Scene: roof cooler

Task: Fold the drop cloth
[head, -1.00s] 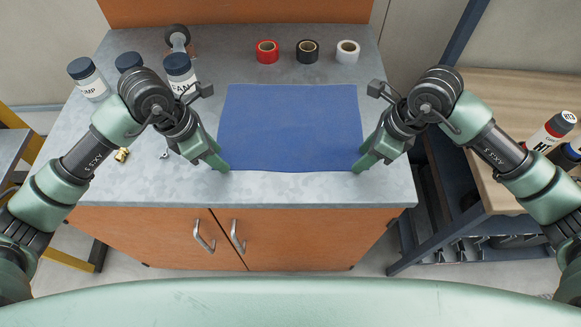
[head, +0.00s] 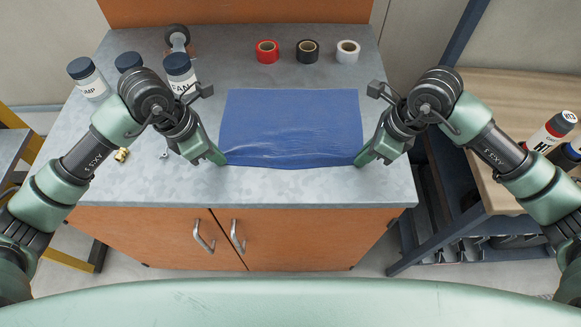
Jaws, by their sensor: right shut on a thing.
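The blue drop cloth (head: 291,120) lies on the grey bench top, with its far part flat. Its near part is wrinkled, most clearly toward the left, and the near edge sags a little in the middle. My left gripper (head: 222,161) is at the near left corner and appears shut on the cloth there. My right gripper (head: 360,161) is shut on the near right corner. The fingertips partly hide both corners.
Red (head: 267,51), black (head: 307,51) and white (head: 347,51) tape rolls stand behind the cloth. Several white jars with dark lids (head: 89,79) and small brass fittings (head: 122,154) are at left. The bench's front strip (head: 290,190) is clear.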

